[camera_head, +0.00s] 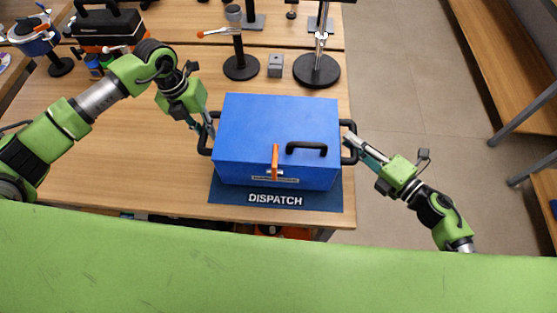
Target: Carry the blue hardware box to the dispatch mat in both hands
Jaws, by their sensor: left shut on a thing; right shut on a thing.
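The blue hardware box (260,120) has black side handles, a black lid handle and an orange latch. It is upright at the right end of the wooden table, over the dark blue dispatch mat (225,198). The mat's front strip with the word DISPATCH shows; the box hides the rest. I cannot tell whether the box touches the mat. My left gripper (208,130) is shut on the box's left handle. My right gripper (352,145) is shut on the right handle, beyond the table's right edge.
Behind the box stand a black-based stand (241,66), a small grey block (275,66) and a larger round-based stand (316,70). A black and orange toolbox (105,27) is at the back left. The table's middle left is clear. Open floor lies to the right.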

